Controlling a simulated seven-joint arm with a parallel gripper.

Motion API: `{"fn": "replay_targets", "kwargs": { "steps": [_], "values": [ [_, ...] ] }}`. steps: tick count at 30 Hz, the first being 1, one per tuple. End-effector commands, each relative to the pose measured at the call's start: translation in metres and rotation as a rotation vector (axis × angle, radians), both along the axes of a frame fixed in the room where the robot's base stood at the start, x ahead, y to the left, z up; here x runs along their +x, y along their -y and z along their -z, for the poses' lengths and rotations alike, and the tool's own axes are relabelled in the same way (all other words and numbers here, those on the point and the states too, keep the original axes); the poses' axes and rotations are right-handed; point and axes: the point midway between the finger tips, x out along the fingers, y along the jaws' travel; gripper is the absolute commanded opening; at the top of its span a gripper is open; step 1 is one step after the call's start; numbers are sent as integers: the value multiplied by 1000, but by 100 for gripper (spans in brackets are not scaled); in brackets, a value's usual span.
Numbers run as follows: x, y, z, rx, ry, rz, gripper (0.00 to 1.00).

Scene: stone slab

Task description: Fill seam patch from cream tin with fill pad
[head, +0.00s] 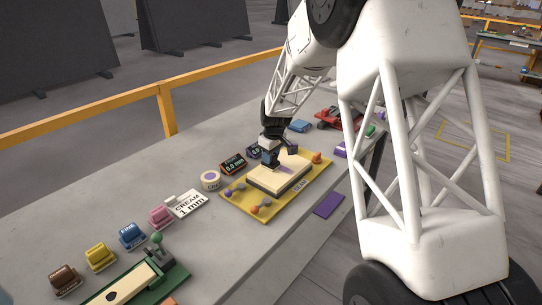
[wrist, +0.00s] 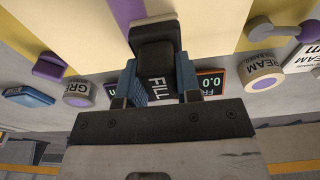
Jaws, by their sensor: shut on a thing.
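My gripper (head: 268,150) is shut on the fill pad, a dark block marked FILL (wrist: 157,75) in the wrist view. The pad is at the pale stone slab (head: 294,182), by the purple seam strip (head: 284,171). The seam strip also shows in the wrist view (wrist: 128,14), just beyond the pad's tip. I cannot tell whether the pad touches it; the pad and gripper hide part of the area.
The yellow board (head: 257,215) holds the slab and small coloured knobs. Two small timers (head: 233,164) stand behind it. A CREAM 1 min card (head: 187,204) and several coloured blocks (head: 132,235) lie left. A green tray (head: 165,280) is front left. A purple card (head: 328,205) lies right.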

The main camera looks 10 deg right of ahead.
Motion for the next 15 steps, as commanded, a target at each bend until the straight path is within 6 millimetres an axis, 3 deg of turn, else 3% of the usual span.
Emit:
{"fn": "replay_targets", "kwargs": {
  "steps": [15],
  "values": [
    [0,0,-26,0,1,0,13]
  ]
}}
